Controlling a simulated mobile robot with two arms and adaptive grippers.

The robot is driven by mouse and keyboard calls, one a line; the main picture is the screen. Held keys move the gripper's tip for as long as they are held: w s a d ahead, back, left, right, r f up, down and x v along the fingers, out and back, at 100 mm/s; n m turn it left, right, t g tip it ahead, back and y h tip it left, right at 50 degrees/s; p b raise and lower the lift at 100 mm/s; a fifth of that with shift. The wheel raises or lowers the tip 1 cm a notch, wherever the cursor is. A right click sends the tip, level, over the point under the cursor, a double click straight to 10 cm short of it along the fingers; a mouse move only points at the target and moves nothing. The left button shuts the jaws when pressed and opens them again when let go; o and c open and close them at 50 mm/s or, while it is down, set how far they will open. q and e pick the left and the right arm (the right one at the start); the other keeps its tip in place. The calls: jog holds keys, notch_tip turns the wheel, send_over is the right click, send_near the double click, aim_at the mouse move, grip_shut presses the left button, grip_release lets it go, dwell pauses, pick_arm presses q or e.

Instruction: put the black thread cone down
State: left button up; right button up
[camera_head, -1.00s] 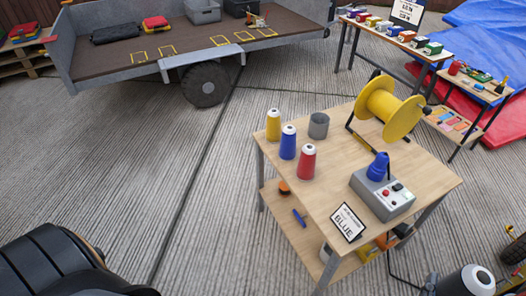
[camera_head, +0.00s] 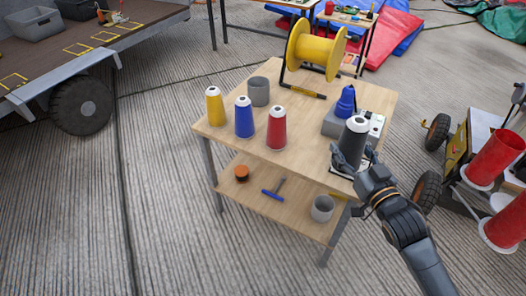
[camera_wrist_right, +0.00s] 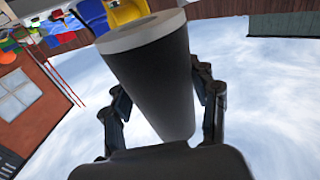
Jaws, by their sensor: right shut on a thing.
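The black thread cone (camera_head: 353,145), dark with a white top, is upright in my right gripper (camera_head: 350,162) at the front right corner of the table (camera_head: 305,150). The gripper's fingers are around its sides. I cannot tell whether the cone's base touches the tabletop. In the right wrist view, the cone (camera_wrist_right: 155,75) fills the middle between the gripper's fingers (camera_wrist_right: 163,105). Yellow (camera_head: 214,106), blue (camera_head: 244,118) and red (camera_head: 277,128) thread cones stand in a row on the table's left side. My left gripper is out of view.
A grey cup (camera_head: 259,91) stands behind the cones. A yellow spool (camera_head: 316,50) is at the back. A grey box with a blue cone (camera_head: 346,102) stands just behind the held cone. The tabletop's middle front is clear. A cart with red cylinders (camera_head: 497,157) stands right.

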jog(key=w+d+b, duration=0.3)
jog(key=w+d, duration=0.1)
jog(key=w, duration=0.1)
jog(key=b, duration=0.4)
send_over(309, 157)
notch_tip(309, 157, down, 10)
jog(key=shift+w+a, duration=0.1)
jog(key=shift+w, duration=0.05)
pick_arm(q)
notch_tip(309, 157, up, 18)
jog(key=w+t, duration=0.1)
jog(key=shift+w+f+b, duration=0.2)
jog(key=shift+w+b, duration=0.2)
pick_arm(e)
jog(key=shift+f, duration=1.35)
jog(key=o, duration=1.4)
jog(key=shift+f, duration=0.15)
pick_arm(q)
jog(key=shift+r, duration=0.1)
